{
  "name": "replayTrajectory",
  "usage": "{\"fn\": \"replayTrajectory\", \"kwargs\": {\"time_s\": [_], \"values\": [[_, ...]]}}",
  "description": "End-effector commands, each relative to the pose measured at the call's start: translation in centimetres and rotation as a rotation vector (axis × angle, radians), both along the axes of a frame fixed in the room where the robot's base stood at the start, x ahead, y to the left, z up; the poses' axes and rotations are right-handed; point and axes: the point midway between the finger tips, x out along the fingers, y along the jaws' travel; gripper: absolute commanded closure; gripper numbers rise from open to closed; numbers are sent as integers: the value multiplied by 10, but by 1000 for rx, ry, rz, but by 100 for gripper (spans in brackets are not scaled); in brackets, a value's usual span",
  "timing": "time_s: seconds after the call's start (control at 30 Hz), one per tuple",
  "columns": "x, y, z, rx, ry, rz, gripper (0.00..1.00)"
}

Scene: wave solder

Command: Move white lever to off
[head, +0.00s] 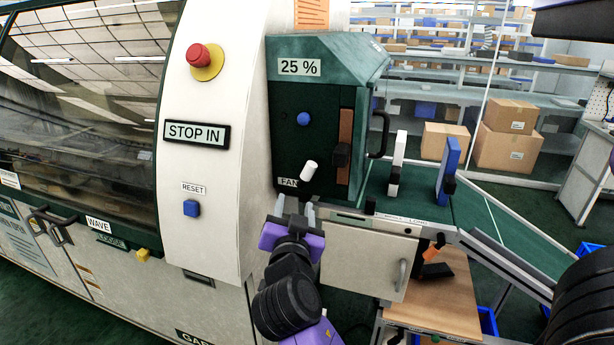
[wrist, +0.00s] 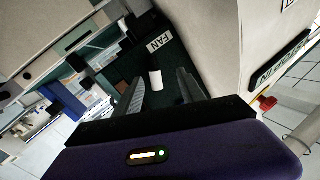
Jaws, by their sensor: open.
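The white lever (head: 309,171) sticks out of the dark green control box (head: 325,100), just above and right of the FAN label (head: 289,183). It tilts up and to the right in the head view. My gripper (head: 295,206) is open just below the lever, with its fingers pointing up toward it. In the wrist view the white lever (wrist: 155,80) shows between the two open fingers of my gripper (wrist: 162,88), beyond their tips or near them. I cannot tell whether a finger touches it. The FAN label (wrist: 159,42) is visible behind it. No off mark is readable.
A red stop button (head: 206,62) and blue RESET button (head: 191,208) are on the white panel at left.

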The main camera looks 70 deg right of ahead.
Motion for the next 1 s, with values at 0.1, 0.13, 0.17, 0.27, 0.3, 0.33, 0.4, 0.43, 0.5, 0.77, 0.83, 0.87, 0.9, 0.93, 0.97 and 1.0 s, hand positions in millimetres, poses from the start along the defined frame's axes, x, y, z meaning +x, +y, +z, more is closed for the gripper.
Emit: {"fn": "replayTrajectory", "kwargs": {"time_s": [0.1,0.13,0.17,0.27,0.3,0.33,0.4,0.43,0.5,0.77,0.83,0.87,0.9,0.93,0.97,1.0], "values": [[-7,-16,22,4,-64,-78,53],[-9,-18,25,6,-71,-89,53],[-9,-20,27,7,-78,-99,53],[-10,-28,30,8,-88,-113,53],[-9,-33,30,8,-89,-114,53],[-8,-36,31,8,-89,-114,53],[-5,-46,31,8,-87,-115,53],[-3,-51,31,8,-88,-113,53],[0,-62,31,8,-86,-114,53],[10,-91,30,7,-86,-109,53],[11,-94,29,7,-87,-109,53],[11,-95,29,7,-87,-109,53],[11,-96,29,8,-86,-108,53],[12,-96,28,8,-86,-108,53],[12,-96,28,8,-86,-108,53],[12,-96,28,8,-86,-107,53]]}}
